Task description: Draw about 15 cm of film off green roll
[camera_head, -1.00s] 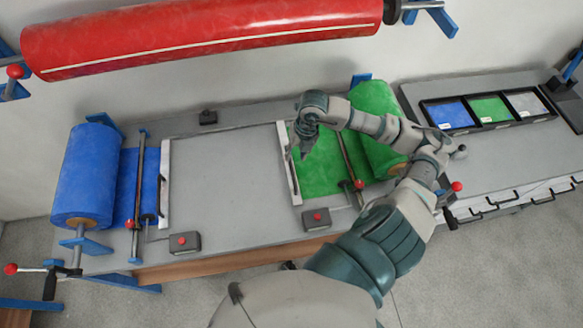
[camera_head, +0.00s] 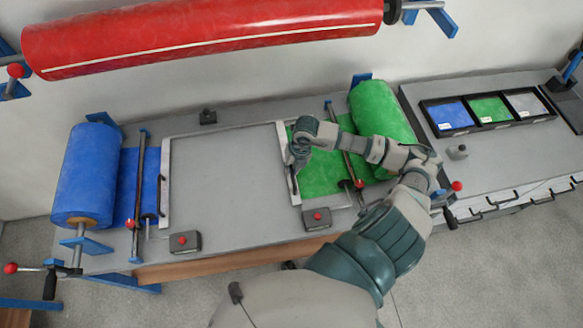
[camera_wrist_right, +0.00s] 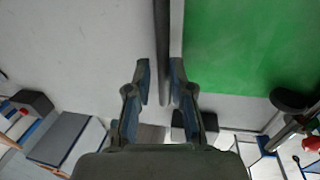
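The green roll (camera_head: 383,118) lies at the right end of the bench. Its green film (camera_head: 322,176) runs left under a dark cross bar to a white edge bar (camera_head: 282,150) with a black handle. My right gripper (camera_head: 299,162) is over this edge bar, pointing down, and hides part of the handle. In the right wrist view, the dark handle (camera_wrist_right: 162,40) runs between the two fingertips (camera_wrist_right: 160,72). The fingers are apart, with a small gap visible at the left finger; the right finger is close to the handle, contact unclear. My left gripper is out of view.
The grey bench middle (camera_head: 222,175) is clear. A blue roll (camera_head: 87,175) with film and its own edge bar is at left. A red roll (camera_head: 200,38) hangs above. Small boxes with red knobs (camera_head: 316,219) stand at the front edge. A sample tray (camera_head: 489,109) is at right.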

